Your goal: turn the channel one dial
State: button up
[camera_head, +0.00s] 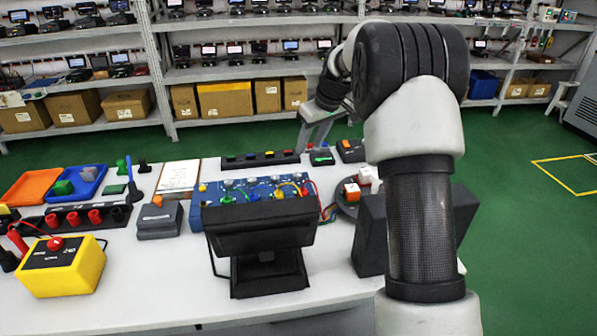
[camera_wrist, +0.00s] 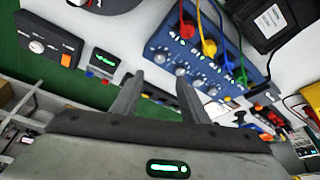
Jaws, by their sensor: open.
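A blue panel (camera_head: 262,188) with a row of silver dials stands mid-table in the head view, partly hidden by a black monitor. In the wrist view the blue panel (camera_wrist: 225,75) shows several dials, including one at the near left end (camera_wrist: 163,57), and red, yellow and green plugs with cables. I cannot read which dial is channel one. My gripper (camera_wrist: 156,82) is open and empty in the wrist view. Its fingers point toward the strip beside the panel's dial row, apart from the dials in the picture. In the head view my arm hides part of the scene.
The black monitor (camera_head: 258,232) stands in front of the panel. A dark box with a white knob and orange button (camera_wrist: 50,40) and a small green-lit display (camera_wrist: 105,62) lie nearby. A yellow box with a red button (camera_head: 62,267) stands at left. Shelves line the back.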

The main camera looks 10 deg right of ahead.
aim_at(297, 174)
jog(key=x, duration=1.3)
jog(key=shift+w+a+f+b, duration=0.1)
jog(key=shift+w+f+b, duration=0.05)
jog(key=shift+f+b, duration=0.25)
grip_shut()
